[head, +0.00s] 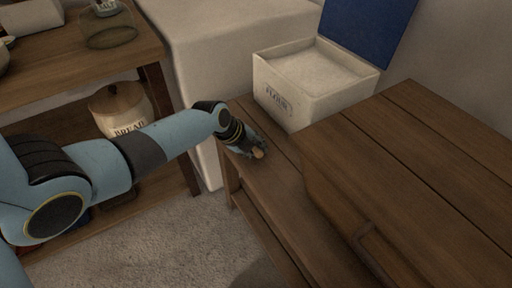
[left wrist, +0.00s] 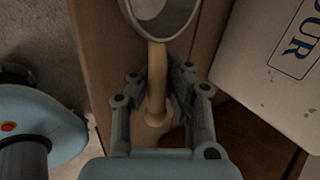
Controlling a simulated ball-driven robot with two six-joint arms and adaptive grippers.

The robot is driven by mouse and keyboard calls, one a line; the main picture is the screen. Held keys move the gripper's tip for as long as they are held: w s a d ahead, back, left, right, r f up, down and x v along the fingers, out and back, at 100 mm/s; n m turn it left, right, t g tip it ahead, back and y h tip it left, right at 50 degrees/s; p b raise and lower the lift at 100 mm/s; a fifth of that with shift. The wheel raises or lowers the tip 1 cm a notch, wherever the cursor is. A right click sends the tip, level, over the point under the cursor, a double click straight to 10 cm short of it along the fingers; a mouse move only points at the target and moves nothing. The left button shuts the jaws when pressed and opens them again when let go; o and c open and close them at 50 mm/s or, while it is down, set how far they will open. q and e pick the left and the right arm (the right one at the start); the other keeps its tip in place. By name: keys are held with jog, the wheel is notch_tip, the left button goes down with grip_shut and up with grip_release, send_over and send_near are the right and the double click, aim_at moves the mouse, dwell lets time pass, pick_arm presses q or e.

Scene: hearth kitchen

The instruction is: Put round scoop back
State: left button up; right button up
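The round scoop has a pale wooden handle (left wrist: 157,80) and a grey round bowl (left wrist: 160,12), cut off by the top edge of the left wrist view. My left gripper (left wrist: 160,82) has its fingers on either side of the handle. The right-hand finger is close against it, and a narrow gap seems to show at the other; I see no firm grip. In the head view my left gripper (head: 257,150) is low over the wooden bench (head: 283,182), with a tan bit of handle showing at its fingertips. The bowl is hidden there. My right gripper is out of view.
An open white flour box (head: 287,104) with a blue lid (head: 368,32) stands just beyond the gripper. A higher wooden top (head: 420,160) is at the right. A bread crock (head: 122,108) sits on a lower shelf at the left. Carpet lies between.

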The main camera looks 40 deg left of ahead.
pick_arm(q)
jog(key=o, duration=0.3)
jog(key=shift+r, duration=0.1)
jog(key=shift+s+r+p, duration=0.1)
jog(key=shift+r+p, duration=0.1)
jog(key=shift+p, duration=0.2)
jog(key=p+v, duration=0.2)
jog(key=v, duration=0.8)
jog(key=s+a+f+n+g+y, duration=0.25)
jog(key=s+f+n, duration=0.75)
jog(key=s+f, duration=0.65)
jog(key=s+d+f+n+g, duration=0.1)
jog(key=s+f+n, duration=0.4)
jog(key=s, duration=0.7)
jog(key=s+d+f+n+g, duration=0.2)
jog(key=s+f+n, duration=0.4)
jog(key=s, duration=0.7)
jog(key=shift+d, duration=0.5)
